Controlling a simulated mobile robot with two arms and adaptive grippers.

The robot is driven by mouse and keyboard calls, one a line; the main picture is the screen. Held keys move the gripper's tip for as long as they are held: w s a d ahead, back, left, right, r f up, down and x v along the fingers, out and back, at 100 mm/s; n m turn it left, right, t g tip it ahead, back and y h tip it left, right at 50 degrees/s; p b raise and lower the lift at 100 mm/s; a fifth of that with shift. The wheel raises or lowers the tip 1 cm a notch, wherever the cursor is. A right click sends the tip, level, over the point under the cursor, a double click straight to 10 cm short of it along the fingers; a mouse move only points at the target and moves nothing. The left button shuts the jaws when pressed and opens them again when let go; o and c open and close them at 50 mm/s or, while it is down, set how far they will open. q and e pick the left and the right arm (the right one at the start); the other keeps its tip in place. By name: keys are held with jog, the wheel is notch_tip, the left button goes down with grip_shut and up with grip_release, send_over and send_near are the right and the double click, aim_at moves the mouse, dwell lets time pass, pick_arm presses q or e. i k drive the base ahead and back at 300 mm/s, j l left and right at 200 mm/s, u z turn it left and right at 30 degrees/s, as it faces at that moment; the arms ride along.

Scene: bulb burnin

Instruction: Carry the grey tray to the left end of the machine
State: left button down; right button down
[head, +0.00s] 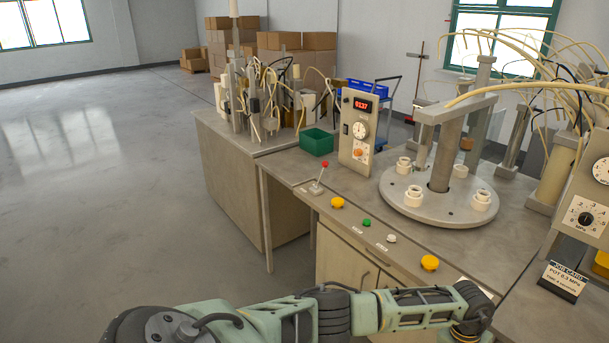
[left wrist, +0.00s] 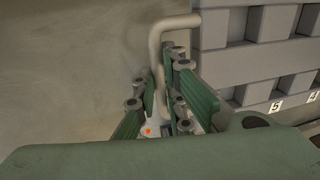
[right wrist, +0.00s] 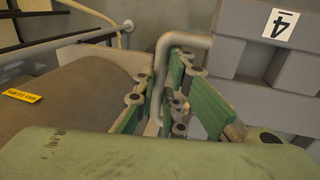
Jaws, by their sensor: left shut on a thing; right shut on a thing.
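The grey tray shows at the right of the left wrist view (left wrist: 218,38), with slots and small number labels. It also shows at the right of the right wrist view (right wrist: 232,60), with a label 4. My left gripper (left wrist: 168,95) is shut on a pale bent handle (left wrist: 155,45) at one end of the tray. My right gripper (right wrist: 168,90) is shut on another bent handle (right wrist: 162,50) of the tray. The head view shows neither the tray nor the fingers. The machine (head: 440,205) has a round turntable with white sockets, at the right of the head view.
The machine's bench (head: 330,235) carries a red-knobbed lever (head: 319,180), coloured buttons, a panel reading 0137 (head: 359,128) and a green bin (head: 316,142). A job card (head: 562,280) stands at the right. The floor at the left (head: 110,180) is clear. Boxes (head: 300,58) stand behind.

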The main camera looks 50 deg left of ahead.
aim_at(296, 165)
jog(key=u, duration=0.85)
jog(key=i+j+u, duration=0.15)
jog(key=j+u, duration=0.15)
jog(key=i+j+u, duration=0.2)
jog(key=j+u, duration=0.15)
jog(key=i+j, duration=0.55)
jog(key=j, duration=0.25)
jog(key=i+j, duration=0.3)
jog(key=j, duration=0.1)
